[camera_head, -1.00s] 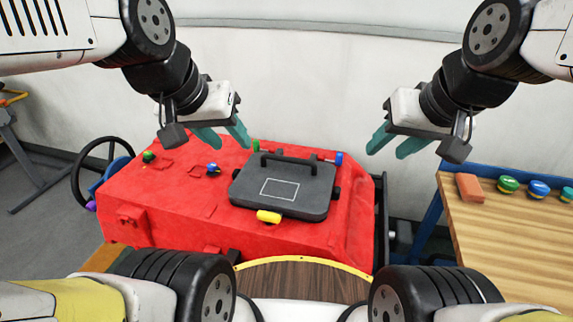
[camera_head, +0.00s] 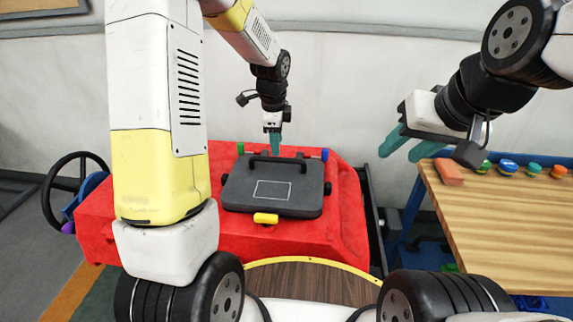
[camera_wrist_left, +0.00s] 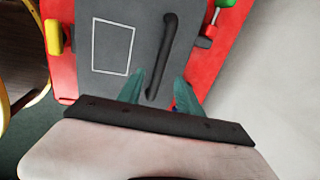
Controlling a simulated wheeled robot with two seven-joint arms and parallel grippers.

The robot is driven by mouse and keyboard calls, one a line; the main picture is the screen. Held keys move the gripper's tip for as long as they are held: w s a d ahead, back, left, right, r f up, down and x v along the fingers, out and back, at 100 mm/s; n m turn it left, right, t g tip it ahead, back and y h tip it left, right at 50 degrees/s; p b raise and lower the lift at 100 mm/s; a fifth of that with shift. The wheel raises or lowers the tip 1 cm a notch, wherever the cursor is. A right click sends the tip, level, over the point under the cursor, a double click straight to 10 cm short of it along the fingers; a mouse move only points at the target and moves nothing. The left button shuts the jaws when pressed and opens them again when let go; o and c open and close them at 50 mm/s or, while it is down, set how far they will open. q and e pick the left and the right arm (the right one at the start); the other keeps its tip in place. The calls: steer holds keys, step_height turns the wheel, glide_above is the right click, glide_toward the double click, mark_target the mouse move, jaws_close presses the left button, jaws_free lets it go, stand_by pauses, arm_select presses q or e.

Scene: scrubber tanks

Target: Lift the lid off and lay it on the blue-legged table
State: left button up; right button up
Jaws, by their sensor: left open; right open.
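The dark grey lid (camera_head: 275,198) lies flat on top of the red tank (camera_head: 344,215). It has a black bar handle (camera_head: 278,159) along its far edge and a white rectangle outline on top. My left gripper (camera_head: 274,148) is open and points down just above the handle. In the left wrist view, the handle (camera_wrist_left: 165,50) runs up from between the teal fingers of this gripper (camera_wrist_left: 167,90). I cannot tell whether the fingers touch it. My right gripper (camera_head: 399,148) is open and empty in the air, left of the wooden table (camera_head: 500,230) with blue legs.
A yellow clamp (camera_head: 265,218) sits at the lid's near edge; green and blue knobs are near its far corners. An orange block (camera_head: 448,172) and several coloured knobs line the table's far edge. Its middle is clear. A black steering wheel (camera_head: 52,190) stands at left.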

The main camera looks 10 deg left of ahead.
mark_target(278, 158)
arm_select(q)
steer(key=shift+x, duration=0.9)
steer(key=x, duration=0.7)
jaws_close()
steer(key=shift+r, duration=0.1)
